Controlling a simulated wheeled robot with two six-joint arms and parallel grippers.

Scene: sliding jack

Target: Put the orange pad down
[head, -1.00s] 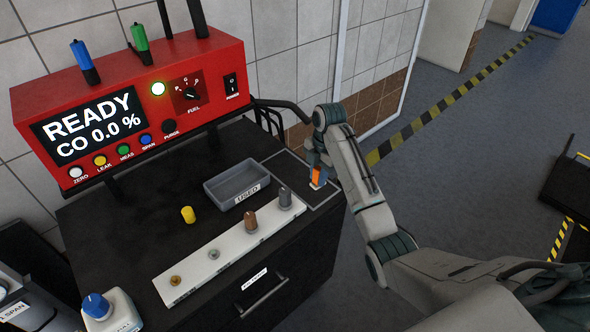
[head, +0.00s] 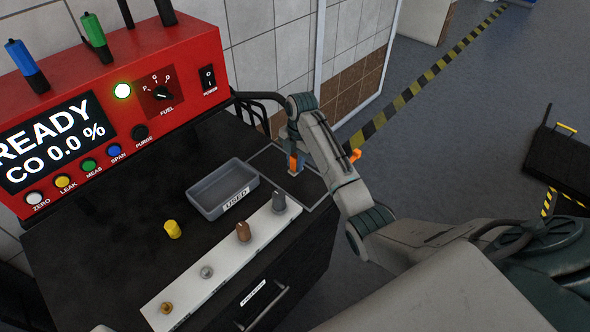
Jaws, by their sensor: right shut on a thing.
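The orange pad (head: 293,162) shows as a small upright patch at the jaws of my right gripper (head: 295,168), which is shut on it. My wrist and fingers hide most of it. The gripper points down over a thin-outlined area (head: 316,188) at the bench's back right corner. I cannot tell whether the pad touches the bench. My left gripper is not in view.
A grey "USED" tray (head: 205,200) and a white strip (head: 190,295) with several fittings stand left of the gripper. A yellow cap (head: 172,229) stands on the black bench. A red analyser (head: 185,60) is behind. A small orange part (head: 356,155) shows beside my forearm.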

